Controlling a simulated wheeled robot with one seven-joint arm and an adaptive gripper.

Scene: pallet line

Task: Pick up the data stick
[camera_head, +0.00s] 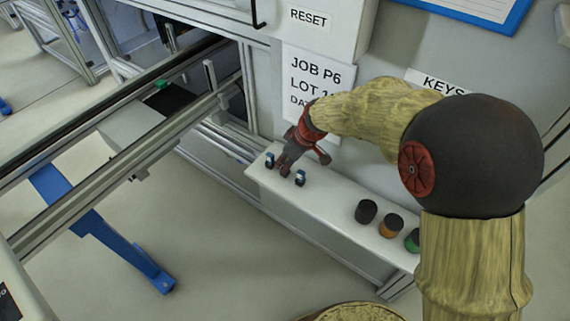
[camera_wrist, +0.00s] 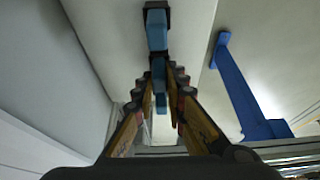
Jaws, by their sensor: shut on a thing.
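My gripper (camera_head: 283,166) points down at the white ledge, between two small blue-and-dark sticks. One stick (camera_head: 270,160) stands to its left and another (camera_head: 300,177) to its right. In the wrist view my gripper (camera_wrist: 158,90) has its two fingers closed on either side of a slim blue data stick (camera_wrist: 159,72) with a dark part. Another blue stick with a black end (camera_wrist: 156,30) lies beyond it, in line with it. In the head view the held stick is hidden by the fingers. I cannot tell whether it is clear of the ledge.
The white ledge (camera_head: 335,212) runs along the wall. Black (camera_head: 366,211), orange-banded (camera_head: 391,226) and green-banded (camera_head: 412,240) round containers stand on its right part. A conveyor frame (camera_head: 120,180) is at the left.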

